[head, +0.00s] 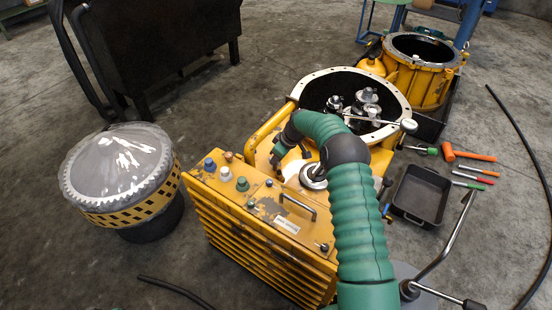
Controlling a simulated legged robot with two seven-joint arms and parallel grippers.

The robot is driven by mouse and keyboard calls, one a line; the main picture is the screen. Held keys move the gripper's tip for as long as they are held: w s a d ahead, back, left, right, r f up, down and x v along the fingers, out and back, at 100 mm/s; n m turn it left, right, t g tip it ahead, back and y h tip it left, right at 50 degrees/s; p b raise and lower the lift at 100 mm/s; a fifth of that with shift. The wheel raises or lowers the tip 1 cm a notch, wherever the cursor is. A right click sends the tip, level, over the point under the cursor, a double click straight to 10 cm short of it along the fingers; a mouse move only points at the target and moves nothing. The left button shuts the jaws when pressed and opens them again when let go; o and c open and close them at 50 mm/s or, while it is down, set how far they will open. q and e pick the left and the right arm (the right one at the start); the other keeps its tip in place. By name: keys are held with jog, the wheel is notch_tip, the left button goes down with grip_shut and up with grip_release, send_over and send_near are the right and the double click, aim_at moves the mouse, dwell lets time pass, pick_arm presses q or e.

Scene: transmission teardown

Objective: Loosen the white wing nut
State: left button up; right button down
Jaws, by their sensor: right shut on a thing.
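My right arm comes up from the bottom in green sleeving and bends left over the yellow machine (262,262). My right gripper (276,160) is black and points down at the machine's upper edge, behind the control panel. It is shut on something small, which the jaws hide. I cannot make out a white wing nut anywhere in this view. My left gripper is out of view.
An open round housing (303,92) with metal parts inside stands behind my right arm. A black tray (419,195), hammer (466,155) and screwdrivers lie right. A drum with a clear domed cover (118,165) stands left on open floor.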

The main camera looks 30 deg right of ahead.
jog(key=c, duration=1.5)
grip_release()
jog(key=shift+o, duration=0.2)
jog(key=p+v, duration=0.6)
jog(key=v, duration=1)
jog(key=shift+s+r+p, duration=0.25)
jog(key=shift+p, duration=0.1)
